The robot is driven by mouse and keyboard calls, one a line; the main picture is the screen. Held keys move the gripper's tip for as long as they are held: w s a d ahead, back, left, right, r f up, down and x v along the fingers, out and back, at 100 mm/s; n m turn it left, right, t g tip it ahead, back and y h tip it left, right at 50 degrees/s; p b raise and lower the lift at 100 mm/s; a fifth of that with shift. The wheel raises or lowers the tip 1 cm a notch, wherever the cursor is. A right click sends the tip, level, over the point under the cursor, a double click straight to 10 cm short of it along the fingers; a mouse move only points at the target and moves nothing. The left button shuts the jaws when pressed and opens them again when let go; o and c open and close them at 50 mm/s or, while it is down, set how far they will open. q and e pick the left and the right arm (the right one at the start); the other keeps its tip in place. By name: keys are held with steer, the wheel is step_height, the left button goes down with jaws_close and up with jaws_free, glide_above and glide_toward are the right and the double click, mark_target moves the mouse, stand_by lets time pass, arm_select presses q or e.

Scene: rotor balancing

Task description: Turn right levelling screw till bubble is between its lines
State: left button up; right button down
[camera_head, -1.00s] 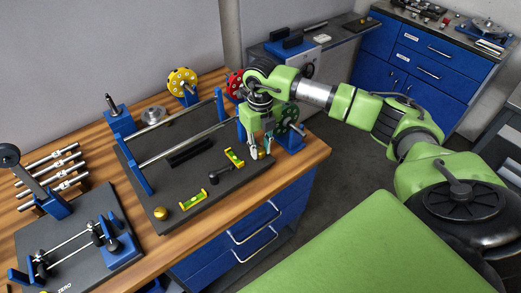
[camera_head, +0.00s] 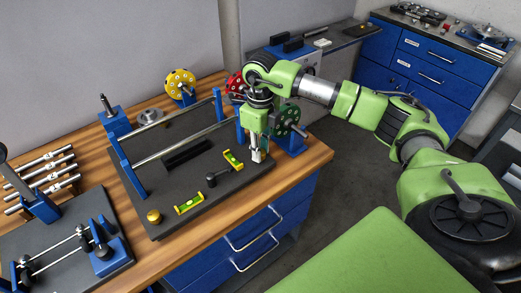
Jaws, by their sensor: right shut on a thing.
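The balancing stand's dark base plate (camera_head: 170,185) lies on the wooden bench. A brass levelling screw (camera_head: 154,217) sits at its front left corner. My right gripper (camera_head: 257,156) points down at the plate's right corner, shut on the right levelling screw, which its fingers mostly hide. One yellow-green bubble level (camera_head: 189,203) lies near the plate's front edge, and another (camera_head: 233,160) lies turned close to my right gripper. The bubbles are too small to place against their lines. My left gripper is out of view.
A small black knob (camera_head: 212,180) stands between the levels. Blue posts with rails rise behind. A green disc (camera_head: 286,119) on a blue stand is close beside my right gripper. A yellow disc (camera_head: 179,82) stands at the back. Another fixture (camera_head: 75,250) is at left.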

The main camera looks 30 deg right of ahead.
steer(key=shift+r, duration=0.1)
steer(key=c, duration=1.8)
jaws_free()
step_height(320, 180, up, 12)
